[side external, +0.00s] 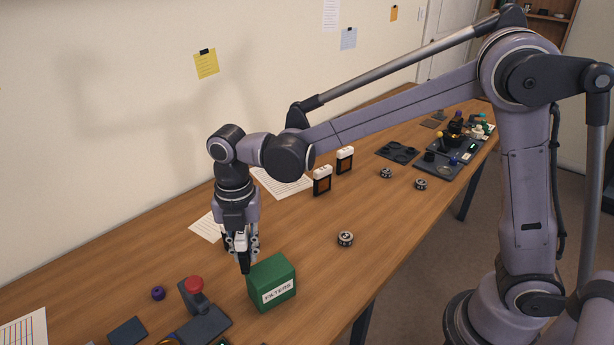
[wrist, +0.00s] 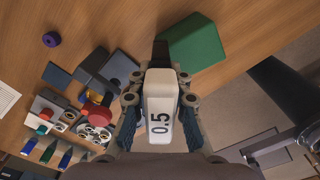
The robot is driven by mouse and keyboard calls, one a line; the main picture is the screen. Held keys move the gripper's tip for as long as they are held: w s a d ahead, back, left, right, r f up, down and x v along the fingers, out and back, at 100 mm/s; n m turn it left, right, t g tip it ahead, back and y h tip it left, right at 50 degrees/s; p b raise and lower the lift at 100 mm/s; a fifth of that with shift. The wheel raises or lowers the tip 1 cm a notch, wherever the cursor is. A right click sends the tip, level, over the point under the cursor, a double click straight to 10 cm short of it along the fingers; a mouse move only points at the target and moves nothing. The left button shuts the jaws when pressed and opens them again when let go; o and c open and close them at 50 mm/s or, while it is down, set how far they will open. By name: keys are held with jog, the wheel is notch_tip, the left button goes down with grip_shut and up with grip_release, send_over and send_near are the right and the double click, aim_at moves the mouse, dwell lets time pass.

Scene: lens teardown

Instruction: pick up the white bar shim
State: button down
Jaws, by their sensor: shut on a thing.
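The white bar shim (wrist: 160,108), marked "0.5", is between the fingers of my gripper in the wrist view. My gripper (side external: 242,243) is shut on it, above the table and just left of the green FILTERS box in the side view. The shim's white part (side external: 240,241) shows between the fingers in the side view. A dark part (wrist: 160,54) extends beyond the white part; it hangs downward in the side view. The fingers cover the shim's sides.
The green FILTERS box (side external: 272,284) stands close beside my gripper. A dark stand with a red knob (side external: 194,284) and a purple piece (side external: 158,293) are to the left. Two white-topped dark holders (side external: 322,181) stand behind. Open wood lies between the box and the small ringed part (side external: 345,239).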

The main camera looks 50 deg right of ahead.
jog(key=shift+r, duration=0.95)
jog(key=s+d+r, duration=0.1)
jog(key=d+r, duration=0.5)
jog(key=d, duration=0.5)
send_over(269, 269)
notch_tip(269, 269, down, 6)
jog(key=shift+r, duration=0.1)
jog(key=shift+f, duration=2.05)
jog(key=shift+f, duration=0.15)
jog(key=c, duration=1.3)
grip_release()
